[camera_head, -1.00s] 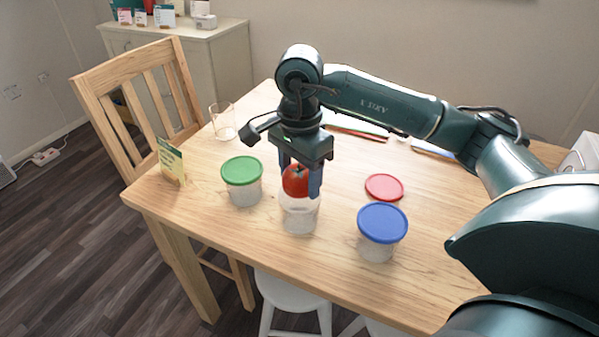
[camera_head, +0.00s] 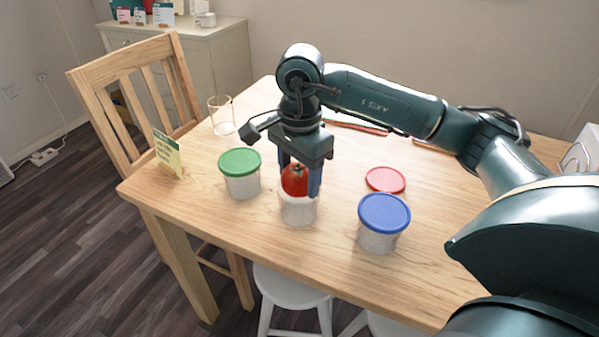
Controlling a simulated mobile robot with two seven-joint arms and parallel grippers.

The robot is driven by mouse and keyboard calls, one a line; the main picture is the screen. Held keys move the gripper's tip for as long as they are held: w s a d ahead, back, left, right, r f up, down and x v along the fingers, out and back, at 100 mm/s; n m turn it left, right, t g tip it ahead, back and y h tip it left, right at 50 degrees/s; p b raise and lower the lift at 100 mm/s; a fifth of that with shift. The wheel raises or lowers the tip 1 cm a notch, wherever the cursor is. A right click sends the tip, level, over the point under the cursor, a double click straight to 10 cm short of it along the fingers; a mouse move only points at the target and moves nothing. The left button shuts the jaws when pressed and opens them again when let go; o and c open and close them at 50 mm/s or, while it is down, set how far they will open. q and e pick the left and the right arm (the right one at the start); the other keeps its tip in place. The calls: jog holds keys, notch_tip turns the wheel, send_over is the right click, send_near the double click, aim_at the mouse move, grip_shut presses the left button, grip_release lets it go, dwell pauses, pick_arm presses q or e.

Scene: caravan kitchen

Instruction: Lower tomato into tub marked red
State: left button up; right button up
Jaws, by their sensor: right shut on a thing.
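A red tomato (camera_head: 294,181) with a green top is between the fingers of my right gripper (camera_head: 299,184), which is shut on it. The tomato is at the mouth of an open, clear tub (camera_head: 298,211) in the middle of the table. I cannot tell whether its underside is below the rim. No marking is readable on this tub. A red lid (camera_head: 385,180) lies flat on the table to its right. My left gripper is not in view.
A green-lidded tub (camera_head: 241,174) stands left of the open tub and a blue-lidded tub (camera_head: 382,223) right of it. The table's (camera_head: 455,240) right front is clear.

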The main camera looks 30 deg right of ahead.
aim_at(299, 169)
jog(key=shift+s+a+f, duration=0.1)
jog(key=shift+f, duration=0.65)
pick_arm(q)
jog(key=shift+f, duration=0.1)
pick_arm(e)
jog(key=o, duration=1.1)
jog(key=shift+w+f, duration=0.1)
jog(key=shift+w, duration=0.1)
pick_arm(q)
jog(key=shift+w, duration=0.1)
pick_arm(e)
jog(key=shift+r, duration=0.2)
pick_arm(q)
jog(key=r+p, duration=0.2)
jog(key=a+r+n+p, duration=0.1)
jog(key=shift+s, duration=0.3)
pick_arm(e)
notch_tip(299, 169, up, 13)
